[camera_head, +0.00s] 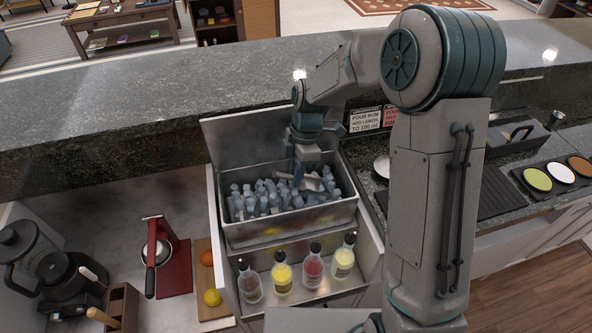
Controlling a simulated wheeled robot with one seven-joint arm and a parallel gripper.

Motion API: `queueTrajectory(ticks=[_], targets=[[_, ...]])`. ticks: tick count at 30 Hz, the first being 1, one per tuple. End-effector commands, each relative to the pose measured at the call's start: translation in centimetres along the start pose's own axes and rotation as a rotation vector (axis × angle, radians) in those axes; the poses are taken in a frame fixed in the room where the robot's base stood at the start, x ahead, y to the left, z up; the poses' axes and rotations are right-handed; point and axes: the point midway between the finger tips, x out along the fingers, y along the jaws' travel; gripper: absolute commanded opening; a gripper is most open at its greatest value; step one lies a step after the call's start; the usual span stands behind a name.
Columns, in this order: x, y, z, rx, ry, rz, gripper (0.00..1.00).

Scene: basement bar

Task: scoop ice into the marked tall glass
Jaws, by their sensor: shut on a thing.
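A steel ice bin (300,221) in the counter is filled with pale blue-grey ice pieces (262,197). My gripper (304,168) points down into the right part of the bin. It is shut on a small metallic scoop (312,183), which is at the ice surface; I cannot tell how much ice is in the scoop. I cannot make out a marked tall glass; my arm covers part of the counter on the right.
Several bottles with coloured contents (282,273) stand in a rack in front of the bin. A black mat (498,192) and a tray of coloured dishes (540,192) lie at right. A raised stone ledge (130,115) runs behind.

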Motion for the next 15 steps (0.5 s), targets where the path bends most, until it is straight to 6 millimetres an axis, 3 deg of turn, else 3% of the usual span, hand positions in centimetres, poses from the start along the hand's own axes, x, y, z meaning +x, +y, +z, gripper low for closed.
queueTrajectory(ticks=[6,15], targets=[[3.0,0.5,0.8,0.001,0.0,0.001,0.0],[5.3,0.9,1.2,0.0,0.001,0.0,0.0]])
